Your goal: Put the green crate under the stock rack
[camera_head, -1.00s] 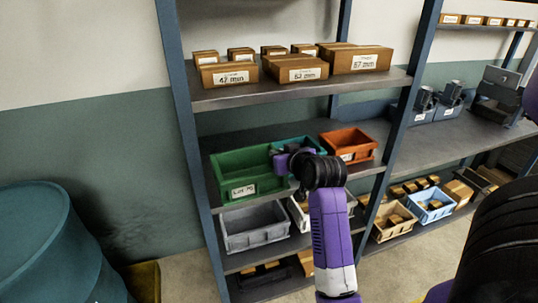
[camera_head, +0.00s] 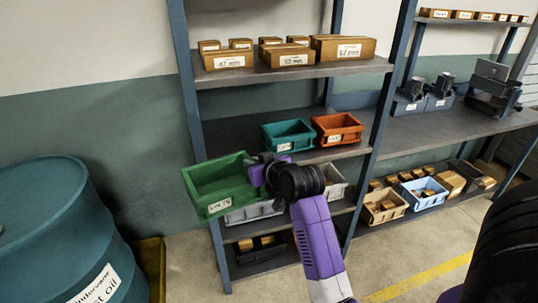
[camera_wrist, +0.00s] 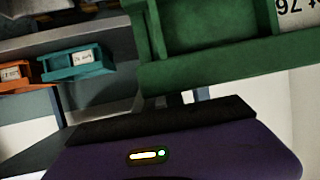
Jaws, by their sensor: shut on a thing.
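The green crate (camera_head: 219,187) with a white label is held in front of the stock rack (camera_head: 284,162), off its shelves, at about the height between the middle and lower shelf. It looks slightly tilted in the head view. My gripper (camera_head: 262,175) is shut on the crate's right side. In the wrist view the green crate (camera_wrist: 205,62) fills the upper right above my purple gripper body. The fingertips are hidden in the wrist view. The floor under the rack is mostly hidden.
A teal crate (camera_head: 287,135) and an orange crate (camera_head: 337,129) stand on the middle shelf. Grey crates (camera_head: 255,212) sit below. A blue drum (camera_head: 62,225) and a yellow object (camera_head: 151,268) stand at left. Floor in front of the rack (camera_head: 190,275) looks clear.

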